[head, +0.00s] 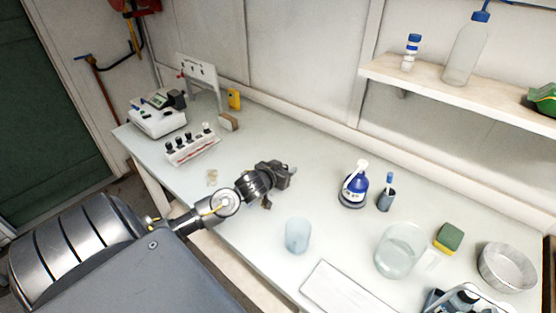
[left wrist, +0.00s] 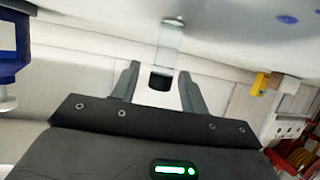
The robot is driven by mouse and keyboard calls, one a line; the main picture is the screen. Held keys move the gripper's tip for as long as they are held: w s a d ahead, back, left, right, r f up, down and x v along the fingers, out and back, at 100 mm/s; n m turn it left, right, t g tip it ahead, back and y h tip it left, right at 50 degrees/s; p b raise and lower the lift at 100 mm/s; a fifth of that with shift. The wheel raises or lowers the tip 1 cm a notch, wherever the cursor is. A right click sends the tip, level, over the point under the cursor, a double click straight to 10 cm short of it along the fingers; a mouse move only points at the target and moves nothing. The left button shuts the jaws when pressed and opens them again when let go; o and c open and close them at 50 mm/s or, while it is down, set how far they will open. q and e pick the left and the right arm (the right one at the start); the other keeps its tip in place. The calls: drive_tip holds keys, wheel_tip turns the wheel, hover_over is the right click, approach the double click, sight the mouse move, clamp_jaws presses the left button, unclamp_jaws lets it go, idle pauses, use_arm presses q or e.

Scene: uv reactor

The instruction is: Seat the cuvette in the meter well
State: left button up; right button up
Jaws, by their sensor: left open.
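My left gripper (head: 281,187) is open above the middle of the bench, right of the vial rack. In the left wrist view, its two fingers (left wrist: 160,88) stand apart around a dark block (left wrist: 160,80). A clear, narrow piece that looks like the cuvette (left wrist: 172,42) stands just beyond it; I cannot tell whether the two are joined. No cuvette shows clearly in the head view, where the gripper may hide it. The white meter (head: 158,117) with a small screen sits at the bench's far left end; its well is too small to make out. My right gripper is not in view.
A rack of dark-capped vials (head: 192,150) stands before the meter. A blue bottle (head: 355,187), a dark cup (head: 386,200), a bluish beaker (head: 298,235) and a glass vessel (head: 400,250) stand right of the gripper. A shelf (head: 450,100) juts from the wall at upper right.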

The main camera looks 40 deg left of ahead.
use_arm(q)
drive_tip(key=b+v, duration=0.1)
drive_tip(key=v, duration=1.1)
